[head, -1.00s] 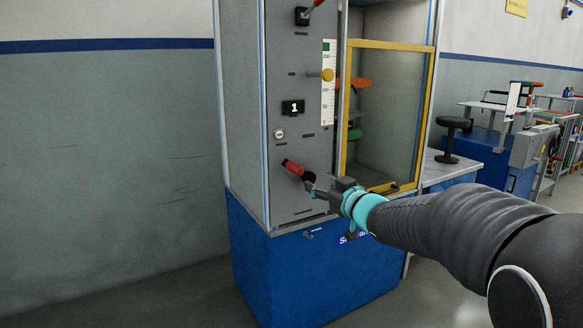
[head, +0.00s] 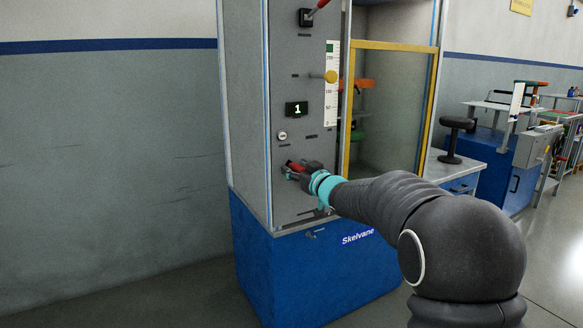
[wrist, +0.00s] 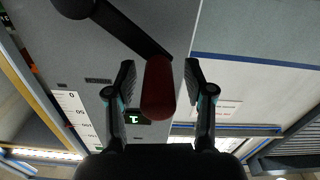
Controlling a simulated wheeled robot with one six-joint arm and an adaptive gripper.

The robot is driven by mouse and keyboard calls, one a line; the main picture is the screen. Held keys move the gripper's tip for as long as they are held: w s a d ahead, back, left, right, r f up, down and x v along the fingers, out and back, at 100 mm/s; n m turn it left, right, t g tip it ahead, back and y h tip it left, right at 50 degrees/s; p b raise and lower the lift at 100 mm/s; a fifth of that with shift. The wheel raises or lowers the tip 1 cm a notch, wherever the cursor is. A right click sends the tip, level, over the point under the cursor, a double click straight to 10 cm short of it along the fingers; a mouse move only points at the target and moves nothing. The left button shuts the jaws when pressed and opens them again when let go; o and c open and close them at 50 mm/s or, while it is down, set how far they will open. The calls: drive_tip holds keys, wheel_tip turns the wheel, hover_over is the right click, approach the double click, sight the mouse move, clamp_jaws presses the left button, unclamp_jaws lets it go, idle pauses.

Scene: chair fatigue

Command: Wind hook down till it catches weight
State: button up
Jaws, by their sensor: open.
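The crank's red grip (head: 294,165) is on the grey front panel of the tall test cabinet. My gripper (head: 297,173) is at the grip and partly covers the crank. In the wrist view the red grip (wrist: 158,92) lies between my two open fingers (wrist: 159,80), with a gap on each side. The dark crank arm (wrist: 133,30) runs from the grip up and left to its hub. Behind the cabinet's window are an orange part (head: 362,84) and a green part (head: 357,134) below it. I cannot make out the hook or the weight clearly.
The panel bears a display reading 1 (head: 297,109), a yellow knob (head: 331,76) beside a scale, a key switch (head: 282,135) and a red-handled lever (head: 321,4) at the top. A yellow-framed door (head: 392,47) is right of the panel. Open floor lies left.

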drive_tip(key=shift+w+a, duration=0.2)
drive_tip(key=shift+w, duration=0.15)
